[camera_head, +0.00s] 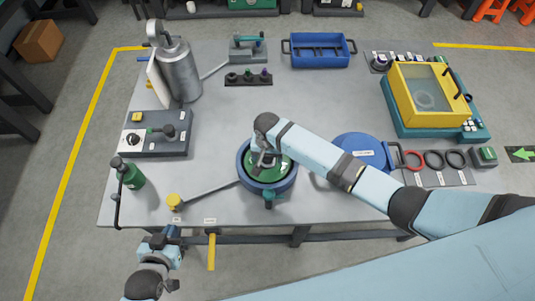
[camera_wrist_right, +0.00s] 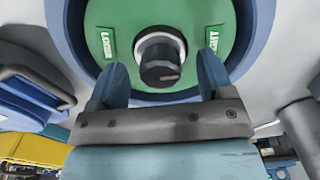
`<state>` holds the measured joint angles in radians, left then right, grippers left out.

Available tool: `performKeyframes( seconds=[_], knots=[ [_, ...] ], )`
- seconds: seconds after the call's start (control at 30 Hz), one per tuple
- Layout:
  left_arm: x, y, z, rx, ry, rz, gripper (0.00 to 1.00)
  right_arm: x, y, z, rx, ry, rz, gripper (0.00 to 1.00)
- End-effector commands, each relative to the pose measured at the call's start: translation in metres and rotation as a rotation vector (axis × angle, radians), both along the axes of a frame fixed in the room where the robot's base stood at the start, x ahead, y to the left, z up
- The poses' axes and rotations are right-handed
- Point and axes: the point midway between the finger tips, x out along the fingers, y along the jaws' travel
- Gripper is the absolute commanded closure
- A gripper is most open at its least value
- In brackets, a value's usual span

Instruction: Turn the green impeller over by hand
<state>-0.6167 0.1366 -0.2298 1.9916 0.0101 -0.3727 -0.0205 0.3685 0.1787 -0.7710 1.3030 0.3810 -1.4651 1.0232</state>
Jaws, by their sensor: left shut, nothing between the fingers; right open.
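The green impeller (camera_head: 273,174) sits in a round blue housing (camera_head: 246,183) at the front middle of the table. In the right wrist view the green face (camera_wrist_right: 120,18) has two raised labels and a dark central knob (camera_wrist_right: 160,62) with a pale collar. My right gripper (camera_head: 264,158) is over the impeller, pointing down. Its fingers (camera_wrist_right: 160,80) are open, one on each side of the knob, with gaps visible; I cannot tell their exact depth. My left gripper (camera_head: 170,236) is shut and empty, off the table's front edge at the left.
A blue round lid (camera_head: 362,150) and several rings (camera_head: 434,160) lie to the right. A grey cylinder (camera_head: 180,72) and a green bottle (camera_head: 131,177) stand at the left. A blue tray (camera_head: 320,63) and a yellow tank (camera_head: 402,96) are behind. A yellow-handled lever (camera_head: 212,252) hangs at the front.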

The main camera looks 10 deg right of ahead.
Motion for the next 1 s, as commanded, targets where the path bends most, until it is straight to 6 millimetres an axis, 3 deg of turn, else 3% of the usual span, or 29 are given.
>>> performKeyframes(
  seconds=[0.43,0.57,0.77,0.87,1.0],
  knots=[
    [-0.0001,-0.0001,-0.0001,0.000,0.000,0.000,1.00,0.0006,-0.0007,0.0003,-0.002,0.000,0.749,0.26],
    [-0.0001,0.0000,-0.0002,0.000,0.000,0.000,1.00,0.0001,0.0000,0.0001,0.000,0.000,0.850,0.26],
    [-0.0001,0.0001,-0.0003,0.000,0.001,0.000,1.00,-0.0001,0.0000,0.0000,0.000,0.001,0.863,0.26],
    [-0.0002,0.0001,-0.0005,0.000,0.001,0.000,1.00,-0.0001,0.0000,0.0001,0.000,0.000,0.862,0.44],
    [-0.0002,0.0003,-0.0006,0.000,0.001,0.000,1.00,0.0000,0.0000,0.0001,0.000,0.000,0.861,0.76]
  ],
)
